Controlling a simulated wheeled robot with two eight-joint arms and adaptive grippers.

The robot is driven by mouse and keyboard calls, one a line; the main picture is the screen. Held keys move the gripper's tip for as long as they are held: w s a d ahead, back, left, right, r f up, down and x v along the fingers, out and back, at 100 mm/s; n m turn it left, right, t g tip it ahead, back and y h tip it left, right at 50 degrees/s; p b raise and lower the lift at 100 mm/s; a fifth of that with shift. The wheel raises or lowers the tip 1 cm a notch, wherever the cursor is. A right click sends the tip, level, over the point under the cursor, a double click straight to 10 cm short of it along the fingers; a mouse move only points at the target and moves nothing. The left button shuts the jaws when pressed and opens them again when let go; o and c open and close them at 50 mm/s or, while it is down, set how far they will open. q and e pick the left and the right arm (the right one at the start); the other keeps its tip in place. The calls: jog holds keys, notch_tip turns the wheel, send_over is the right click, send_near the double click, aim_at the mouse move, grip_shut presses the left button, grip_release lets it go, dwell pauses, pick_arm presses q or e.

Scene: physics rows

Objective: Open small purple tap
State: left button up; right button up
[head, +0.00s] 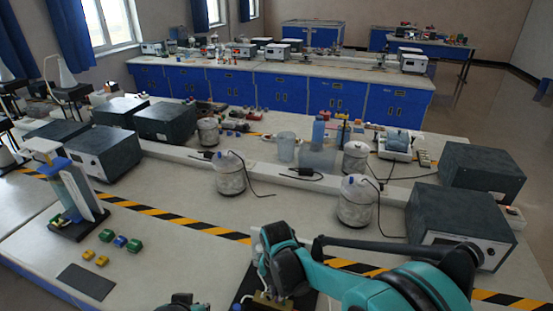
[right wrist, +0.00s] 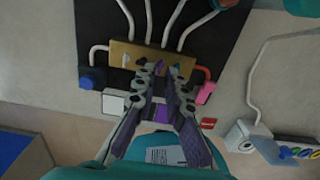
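A brass block (right wrist: 130,54) with white tubes lies on a black board (right wrist: 90,25) in the right wrist view; part of it shows in the head view (head: 266,299). A blue tap (right wrist: 93,78), a white one (right wrist: 113,101) and a pink one (right wrist: 201,92) sit along its near side. A small purple piece (right wrist: 161,112), seemingly the purple tap, shows between the fingers of my right gripper (right wrist: 162,72). The fingers are close together over the block; whether they grip the piece is unclear. My left gripper (head: 181,302) is barely in view at the bottom edge.
A white device (right wrist: 245,135) with a cable stands to the right in the wrist view. Small coloured blocks (head: 120,241) lie at left.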

jog(key=shift+f, duration=0.5)
jog(key=shift+f+b, duration=0.3)
jog(key=shift+b, duration=0.1)
jog(key=shift+r, duration=0.35)
dwell(0.3)
grip_shut()
grip_release()
jog(key=shift+r+p, duration=0.1)
jog(key=shift+p, duration=0.2)
